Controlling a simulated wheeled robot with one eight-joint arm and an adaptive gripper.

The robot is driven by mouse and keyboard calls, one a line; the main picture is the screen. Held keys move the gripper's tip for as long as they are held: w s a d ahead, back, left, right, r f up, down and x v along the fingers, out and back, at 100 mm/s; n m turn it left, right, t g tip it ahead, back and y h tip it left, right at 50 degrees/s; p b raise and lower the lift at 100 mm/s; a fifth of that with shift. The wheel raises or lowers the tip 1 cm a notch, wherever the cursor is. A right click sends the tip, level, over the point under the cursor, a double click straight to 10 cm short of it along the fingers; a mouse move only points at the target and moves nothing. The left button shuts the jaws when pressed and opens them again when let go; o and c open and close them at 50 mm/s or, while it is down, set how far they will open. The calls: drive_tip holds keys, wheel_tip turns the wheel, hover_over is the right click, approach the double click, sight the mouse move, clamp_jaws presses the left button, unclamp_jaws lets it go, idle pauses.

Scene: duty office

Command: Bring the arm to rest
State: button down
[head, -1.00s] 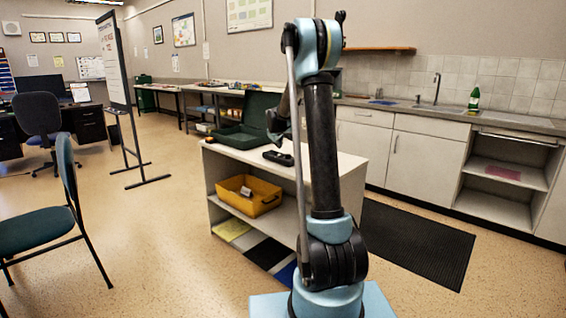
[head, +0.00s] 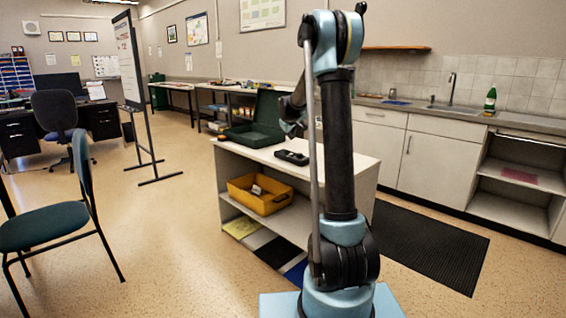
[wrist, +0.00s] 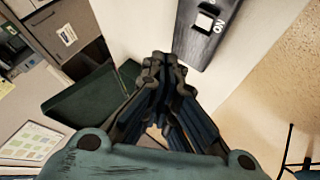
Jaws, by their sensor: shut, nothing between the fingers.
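My arm stands upright in the middle of the head view, folded over at the top. My gripper (wrist: 162,62) shows in the wrist view with its dark fingers together at the tips and nothing between them. In the head view it is partly hidden behind my own arm, above the white shelf unit (head: 365,162). A dark device (head: 292,157) lies on the unit's top; a dark panel with a white switch shows beyond the fingertips in the wrist view (wrist: 190,48). My gripper looks apart from it.
An open green case (head: 262,125) stands on the unit, with a yellow bin (head: 262,203) on the shelf below. A green chair (head: 45,225) and a whiteboard stand (head: 128,62) are at left. A black mat (head: 425,247) lies at right before the sink counter (head: 430,117). Floor between is clear.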

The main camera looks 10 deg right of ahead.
drive_tip(key=s+d+m+g, duration=0.3)
drive_tip(key=s+m, duration=0.1)
drive_tip(key=s, duration=3)
drive_tip(key=s+f+m+g, duration=0.1)
drive_tip(key=s+f, duration=0.3)
drive_tip(key=s, duration=0.5)
drive_tip(key=s+f+m+g+y, duration=0.1)
drive_tip(key=s+f, duration=0.4)
drive_tip(key=s, duration=0.5)
drive_tip(key=s+f+m+g, duration=0.1)
drive_tip(key=s+f, duration=0.3)
drive_tip(key=s, duration=0.5)
drive_tip(key=shift+s+a+f+g, duration=0.25)
drive_tip(key=shift+s+a+g, duration=0.05)
drive_tip(key=shift+s, duration=0.05)
drive_tip(key=shift+w+f, duration=0.2)
drive_tip(key=shift+w, duration=0.3)
